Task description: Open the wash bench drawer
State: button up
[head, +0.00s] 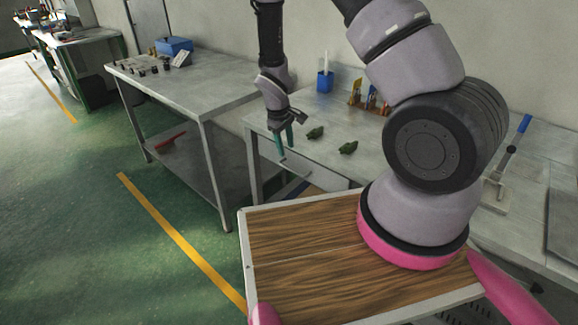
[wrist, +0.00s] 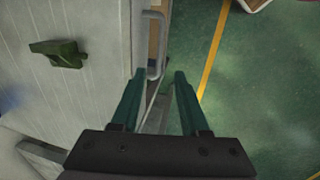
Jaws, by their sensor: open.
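The wash bench (head: 325,145) stands against the wall, with a pale drawer front (head: 318,175) below its top. In the wrist view a grey bar handle (wrist: 157,45) sticks out from the bench's front side, beside a tan strip. My gripper (head: 284,147) hangs with its green fingers pointing down at the bench's front left edge. It is open and empty. In the wrist view the handle lies just ahead of the gap between the fingertips (wrist: 159,76), nearer the left finger. I cannot tell whether the fingers touch it or how far the drawer stands open.
A blue cup (head: 325,82) and several tools stand behind. Another bench (head: 190,90) is to the left. The floor (head: 80,200) in front is clear.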

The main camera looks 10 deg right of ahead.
aim_at(290, 169)
jog(key=f, duration=0.3)
jog(key=d+f, duration=0.1)
jog(key=f, duration=0.2)
jog(key=w+f, duration=0.1)
jog(key=f, duration=0.2)
jog(key=shift+d, duration=0.25)
jog(key=shift+c, duration=0.3)
grip_shut()
dwell(0.7)
